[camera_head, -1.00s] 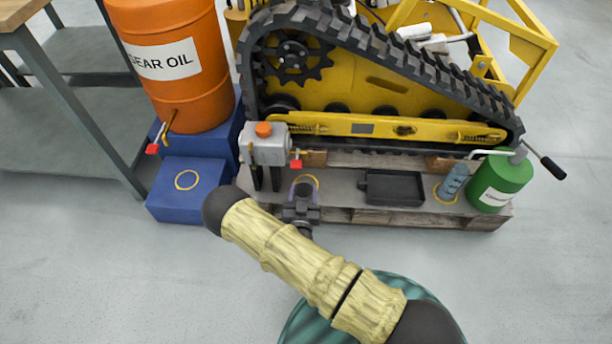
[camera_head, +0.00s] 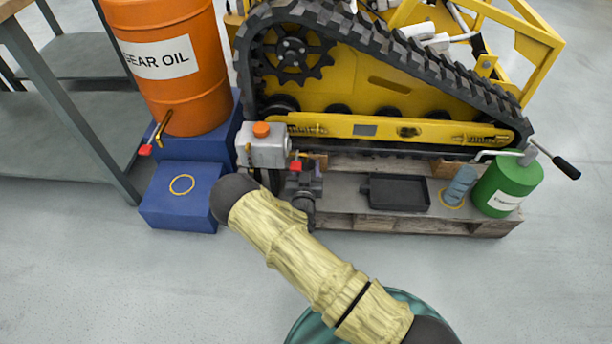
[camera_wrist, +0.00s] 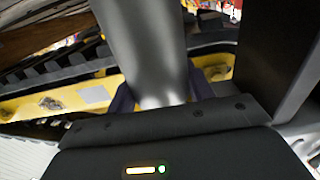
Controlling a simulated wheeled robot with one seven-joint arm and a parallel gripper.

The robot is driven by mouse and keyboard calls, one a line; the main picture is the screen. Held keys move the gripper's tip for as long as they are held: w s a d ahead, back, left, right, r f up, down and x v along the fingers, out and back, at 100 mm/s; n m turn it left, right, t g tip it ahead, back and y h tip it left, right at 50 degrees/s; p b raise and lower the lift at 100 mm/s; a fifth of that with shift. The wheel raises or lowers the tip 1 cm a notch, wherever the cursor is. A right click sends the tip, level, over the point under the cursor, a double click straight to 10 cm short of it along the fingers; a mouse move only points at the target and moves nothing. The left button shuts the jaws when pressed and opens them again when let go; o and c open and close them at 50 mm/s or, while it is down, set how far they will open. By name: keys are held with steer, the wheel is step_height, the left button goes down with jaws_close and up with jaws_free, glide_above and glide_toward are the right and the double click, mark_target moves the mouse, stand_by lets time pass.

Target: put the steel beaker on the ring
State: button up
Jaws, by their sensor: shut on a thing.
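The steel beaker (camera_wrist: 146,45) is a smooth grey metal cylinder filling the middle of the wrist view. My gripper (camera_wrist: 162,95) is shut on it, with a purple finger on each side. In the head view my gripper (camera_head: 304,186) is over the pallet's left end, close to the grey tank's red-handled tap, and it hides the beaker. A yellow ring (camera_head: 182,184) is marked on top of the low blue block (camera_head: 178,210), left of my gripper, with nothing on it. Another yellowish ring (camera_head: 443,200) lies on the pallet under a blue-grey bottle (camera_head: 460,184).
The grey tank with orange cap (camera_head: 263,150) stands beside my gripper. A black tray (camera_head: 398,192) and green can (camera_head: 508,186) are on the pallet (camera_head: 340,203). The orange gear oil drum (camera_head: 178,90) has a tap above the blue block. The tracked carrier (camera_head: 370,90) stands behind.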

steer(key=shift+s+f+b, duration=0.1)
steer(key=shift+f+b, duration=0.85)
steer(key=shift+f, duration=0.75)
steer(key=shift+f, duration=0.2)
steer(key=o, duration=1)
